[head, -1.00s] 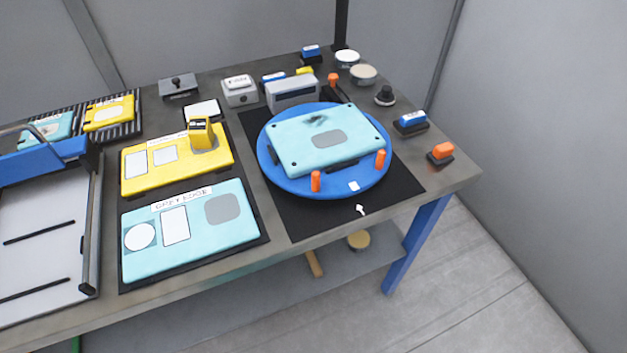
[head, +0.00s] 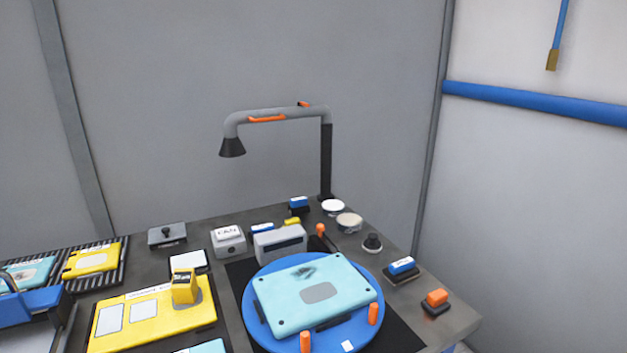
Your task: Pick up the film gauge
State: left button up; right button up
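A small yellow device with a dark display face (head: 184,287) stands upright on a grey round spot of the yellow board (head: 148,322). It looks like the film gauge, though its lettering is too small to read. Neither of my grippers is in the head view, and nothing touches the device.
A light-blue panel (head: 318,293) with a dark smudge lies on the blue turntable (head: 258,338), with orange pegs at its front. A grey box (head: 280,244) stands behind it. An arched lamp (head: 326,155) rises at the back.

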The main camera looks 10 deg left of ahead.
aim_at(184, 288)
jog(key=l+u, duration=0.15)
jog(key=u, duration=0.2)
jog(key=i+l+u, duration=0.1)
jog(key=u, duration=0.25)
jog(key=l+u, duration=0.2)
jog(key=u, duration=0.15)
jog(key=i+l, duration=0.05)
